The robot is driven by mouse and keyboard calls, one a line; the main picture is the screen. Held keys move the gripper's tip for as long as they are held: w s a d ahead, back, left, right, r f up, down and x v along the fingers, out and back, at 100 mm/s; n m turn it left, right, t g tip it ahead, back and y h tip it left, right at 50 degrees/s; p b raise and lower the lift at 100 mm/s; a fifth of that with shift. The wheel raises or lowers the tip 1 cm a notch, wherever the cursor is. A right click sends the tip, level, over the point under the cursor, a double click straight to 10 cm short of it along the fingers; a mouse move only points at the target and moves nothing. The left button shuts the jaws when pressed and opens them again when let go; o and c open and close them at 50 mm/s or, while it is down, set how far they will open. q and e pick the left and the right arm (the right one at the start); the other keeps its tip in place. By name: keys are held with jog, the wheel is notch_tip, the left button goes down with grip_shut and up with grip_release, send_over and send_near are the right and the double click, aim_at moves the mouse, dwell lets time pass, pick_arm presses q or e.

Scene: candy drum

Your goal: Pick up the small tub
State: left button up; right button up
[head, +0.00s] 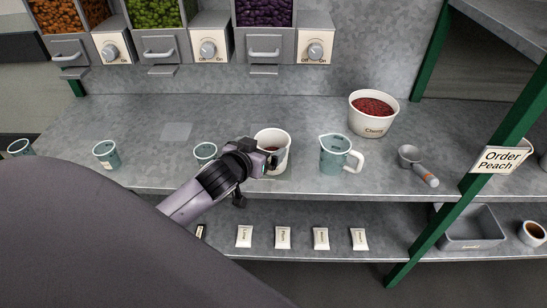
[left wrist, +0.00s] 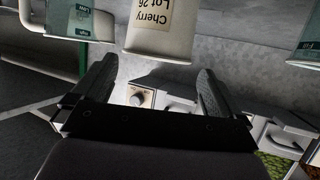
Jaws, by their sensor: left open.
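The small white tub (head: 284,141) with dark red contents stands upright on the upper counter, left of the pitcher. In the left wrist view the tub (left wrist: 160,38) appears upside down, its label reading "Cherry Lot 26". My left gripper (head: 267,162) is at the tub's front left and hides part of it in the head view. In the left wrist view the gripper (left wrist: 157,75) is open, its fingers apart and nothing between them; the tub is just beyond the fingertips, roughly centred. I cannot tell whether a finger touches it. My right gripper is not in view.
A teal measuring pitcher (head: 334,155) stands close on the right, and a teal cup (head: 205,153) on the left. A larger cherry tub (head: 373,127) is at the back right. A metal scoop (head: 410,158) lies farther right. Dispensers with dials (head: 208,50) line the back.

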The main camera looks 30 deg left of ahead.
aim_at(278, 136)
pick_arm(q)
jog(key=shift+x, duration=3.55)
jog(key=shift+d, duration=0.1)
jog(key=c, duration=1.3)
jog(key=shift+r, duration=0.15)
